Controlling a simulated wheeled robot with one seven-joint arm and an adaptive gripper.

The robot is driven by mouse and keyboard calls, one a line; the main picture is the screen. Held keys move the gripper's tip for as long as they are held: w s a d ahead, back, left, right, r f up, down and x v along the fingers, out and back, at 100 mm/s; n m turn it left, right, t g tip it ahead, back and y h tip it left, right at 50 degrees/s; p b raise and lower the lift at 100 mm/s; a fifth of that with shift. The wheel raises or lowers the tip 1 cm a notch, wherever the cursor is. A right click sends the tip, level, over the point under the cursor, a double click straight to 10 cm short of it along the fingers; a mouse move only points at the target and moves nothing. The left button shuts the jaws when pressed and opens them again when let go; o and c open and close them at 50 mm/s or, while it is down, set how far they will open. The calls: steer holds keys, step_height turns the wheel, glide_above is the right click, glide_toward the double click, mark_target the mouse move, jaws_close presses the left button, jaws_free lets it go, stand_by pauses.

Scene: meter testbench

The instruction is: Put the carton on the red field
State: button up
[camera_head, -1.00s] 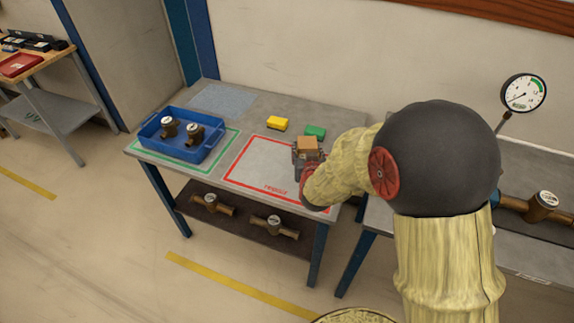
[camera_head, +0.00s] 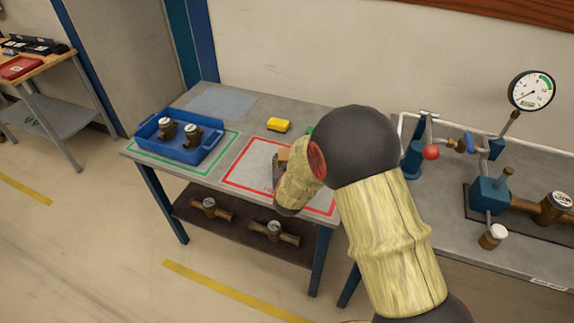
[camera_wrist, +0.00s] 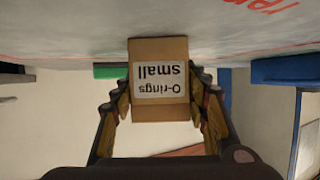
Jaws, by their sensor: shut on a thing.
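The carton (camera_wrist: 160,108) is a small brown box with a white label reading "O-rings small". In the wrist view it sits between the two fingers of my gripper (camera_wrist: 162,100), which is shut on its sides. In the head view only a bit of the carton (camera_head: 284,155) shows, the rest being hidden by my arm. My gripper (camera_head: 279,160) is over the red-outlined field (camera_head: 243,176) on the grey table. I cannot tell whether the carton touches the table.
A blue tray (camera_head: 146,133) with two meters stands on the green-outlined field at left. A yellow block (camera_head: 278,125) and a partly hidden green block (camera_head: 309,130) are behind the red field. A bench with a gauge (camera_head: 531,91) and piping is at right.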

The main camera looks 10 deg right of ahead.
steer(key=shift+r, duration=0.15)
steer(key=shift+f, duration=0.2)
steer(key=o, duration=1.2)
steer(key=shift+o, duration=0.2)
steer(key=shift+r, duration=0.1)
